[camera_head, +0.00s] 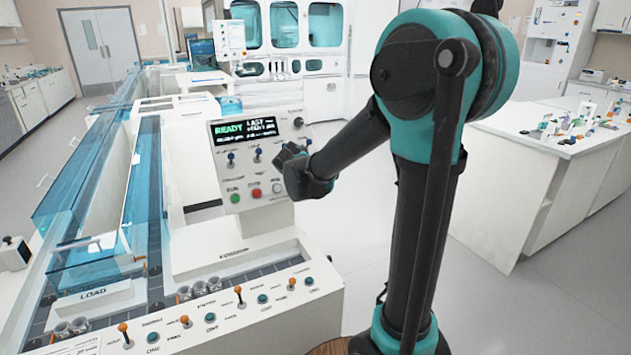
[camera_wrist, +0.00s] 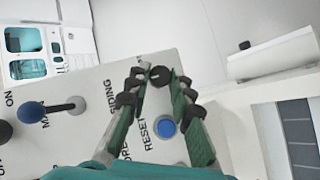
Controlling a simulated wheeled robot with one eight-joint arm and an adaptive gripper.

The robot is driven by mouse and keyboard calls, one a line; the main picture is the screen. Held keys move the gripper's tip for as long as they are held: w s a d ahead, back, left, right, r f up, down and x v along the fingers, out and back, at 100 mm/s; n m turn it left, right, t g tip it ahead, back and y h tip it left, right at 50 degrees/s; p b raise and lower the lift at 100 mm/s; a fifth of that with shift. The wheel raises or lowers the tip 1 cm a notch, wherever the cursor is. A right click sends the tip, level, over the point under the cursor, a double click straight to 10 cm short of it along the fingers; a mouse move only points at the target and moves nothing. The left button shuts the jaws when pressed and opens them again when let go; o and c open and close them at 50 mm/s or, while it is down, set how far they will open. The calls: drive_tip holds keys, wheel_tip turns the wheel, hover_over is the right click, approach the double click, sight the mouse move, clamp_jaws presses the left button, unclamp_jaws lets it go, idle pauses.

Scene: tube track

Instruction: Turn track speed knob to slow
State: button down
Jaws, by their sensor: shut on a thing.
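In the wrist view, a small black knob (camera_wrist: 160,76) sits near the panel's edge between the tips of my gripper (camera_wrist: 158,80). The green-padded fingers are closed on it, one on each side. I cannot read the knob's own label or its setting. In the head view, my gripper (camera_head: 287,152) is at the right part of the upright control panel (camera_head: 215,175) and hides what it holds. The panel's screen (camera_head: 245,131) reads READY.
A blue button (camera_wrist: 166,128) marked RESET is close beside the fingers. A blue-tipped toggle (camera_wrist: 35,110) stands to the left. Another black knob (camera_head: 298,122) is at the panel's upper right. Green (camera_head: 235,198) and red (camera_head: 256,193) buttons are below.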

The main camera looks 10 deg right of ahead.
idle(0.4)
drive_tip(key=c, duration=1.3)
unclamp_jaws()
drive_tip(key=v, duration=1.2)
